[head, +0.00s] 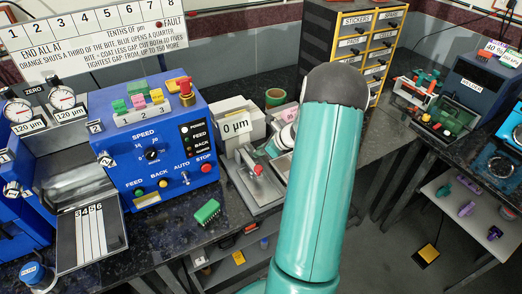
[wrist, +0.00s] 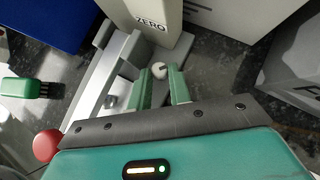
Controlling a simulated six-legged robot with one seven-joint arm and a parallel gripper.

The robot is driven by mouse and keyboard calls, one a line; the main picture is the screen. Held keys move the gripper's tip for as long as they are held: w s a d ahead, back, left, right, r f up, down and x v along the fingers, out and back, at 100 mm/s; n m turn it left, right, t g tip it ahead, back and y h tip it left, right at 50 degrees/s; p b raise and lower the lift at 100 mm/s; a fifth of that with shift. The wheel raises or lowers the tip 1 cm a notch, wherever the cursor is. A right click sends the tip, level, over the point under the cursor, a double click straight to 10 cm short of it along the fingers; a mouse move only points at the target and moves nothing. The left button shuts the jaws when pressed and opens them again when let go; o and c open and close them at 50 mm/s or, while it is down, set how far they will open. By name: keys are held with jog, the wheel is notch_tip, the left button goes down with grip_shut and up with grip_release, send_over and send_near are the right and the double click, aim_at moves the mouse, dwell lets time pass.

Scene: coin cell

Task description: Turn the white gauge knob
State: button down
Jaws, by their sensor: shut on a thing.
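The white gauge knob (wrist: 159,70) is a small round knob with a dark mark, low on the pale gauge body labelled ZERO (wrist: 150,10) in the wrist view. My gripper (wrist: 161,80) has its two green fingers on either side of the knob, shut on it near the fingertips. My teal arm covers much of that spot there, and the knob cannot be made out.
A red ball-ended lever (wrist: 46,146) and a green block with dark pins (wrist: 22,88) lie left in the wrist view. In the head view a blue control box (head: 150,140) stands left of the gauge, and a drawer cabinet (head: 350,40) stands behind.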

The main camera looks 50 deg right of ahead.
jog(key=shift+m+h, duration=0.3)
jog(key=c, duration=1.3)
grip_release()
